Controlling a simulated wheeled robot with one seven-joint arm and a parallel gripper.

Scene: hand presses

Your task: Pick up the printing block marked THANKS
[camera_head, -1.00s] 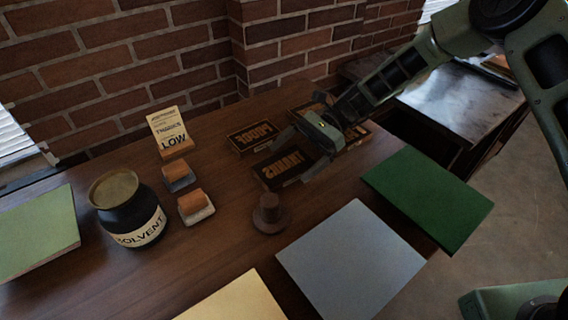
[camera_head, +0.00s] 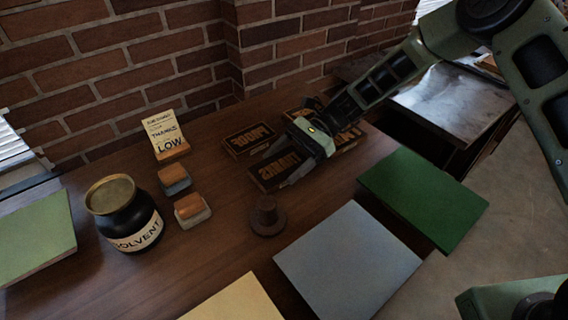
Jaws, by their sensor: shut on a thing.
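The dark printing block with mirrored orange letters that read as THANKS (camera_head: 277,169) is at the back middle of the wooden table. My gripper (camera_head: 279,169) reaches it from the upper right, with one finger along its far side and one along its near side. It is shut on this block. The block appears to be at table level; I cannot tell whether it touches the table. The gripper body hides its right end.
A PROOF block (camera_head: 249,138) lies close behind, another block (camera_head: 347,138) to the right, and one partly hidden behind the arm (camera_head: 306,107). A brown knobbed disc (camera_head: 267,217), blue-grey sheet (camera_head: 347,262), green sheet (camera_head: 423,198), solvent jar (camera_head: 124,213) and note card (camera_head: 163,133) stand around.

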